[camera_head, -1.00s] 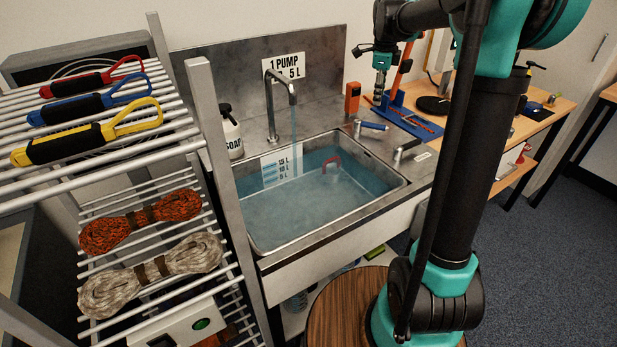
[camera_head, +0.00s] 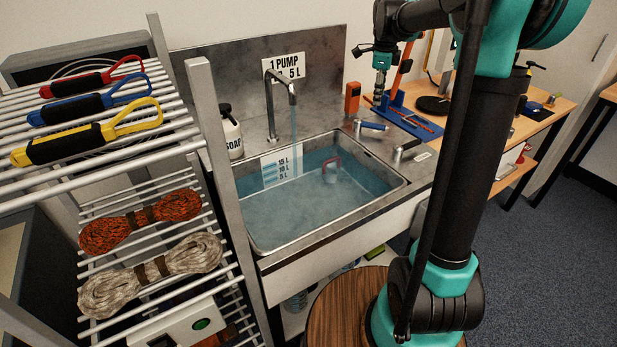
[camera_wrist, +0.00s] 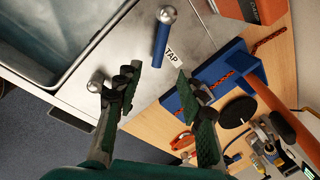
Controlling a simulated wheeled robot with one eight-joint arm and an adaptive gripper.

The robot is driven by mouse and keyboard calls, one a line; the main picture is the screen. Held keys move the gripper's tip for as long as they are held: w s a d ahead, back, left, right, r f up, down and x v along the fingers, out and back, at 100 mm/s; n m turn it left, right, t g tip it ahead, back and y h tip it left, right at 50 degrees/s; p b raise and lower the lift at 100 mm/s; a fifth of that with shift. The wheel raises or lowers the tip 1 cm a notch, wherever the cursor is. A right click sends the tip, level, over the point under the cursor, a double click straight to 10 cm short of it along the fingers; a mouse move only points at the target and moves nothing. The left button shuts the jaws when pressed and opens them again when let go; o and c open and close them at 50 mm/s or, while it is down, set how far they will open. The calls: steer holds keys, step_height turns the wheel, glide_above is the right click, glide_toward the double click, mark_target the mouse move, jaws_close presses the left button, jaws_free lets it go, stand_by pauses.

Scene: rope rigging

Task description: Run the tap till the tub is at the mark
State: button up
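The steel tub (camera_head: 262,250) holds bluish water, and a stream falls into it from the tap spout (camera_head: 280,76). A gauge plate (camera_head: 270,163) on the tub's back wall reads 15 L, 10 L and 5 L; the exact water line against it is hard to tell. The tap lever (camera_head: 374,126), blue with a steel ball end, lies on the counter right of the tub. In the wrist view the lever (camera_wrist: 160,45) is beside a TAP label (camera_wrist: 172,56). My gripper (camera_wrist: 157,75) is open and empty, apart from the lever. It shows above the counter in the head view (camera_head: 380,88).
A second steel lever (camera_head: 403,150) stands near the tub's right corner. A red-handled grey thing (camera_head: 331,170) sits in the water. A soap bottle (camera_head: 231,137), orange box (camera_head: 352,98) and blue jig (camera_head: 412,121) are nearby. A rope rack (camera_head: 222,170) stands left.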

steer(key=shift+r, duration=0.1)
glide_toward(371, 127)
steer(key=f, duration=0.2)
steer(key=w+d+f, duration=0.1)
steer(key=f, duration=0.2)
steer(key=w+f, duration=0.1)
steer(key=f, duration=0.1)
steer(key=shift+w+d+f, duration=0.15)
steer(key=shift+d+f, duration=0.15)
steer(key=shift+d, duration=0.1)
stand_by(0.4)
jaws_close()
stand_by(0.4)
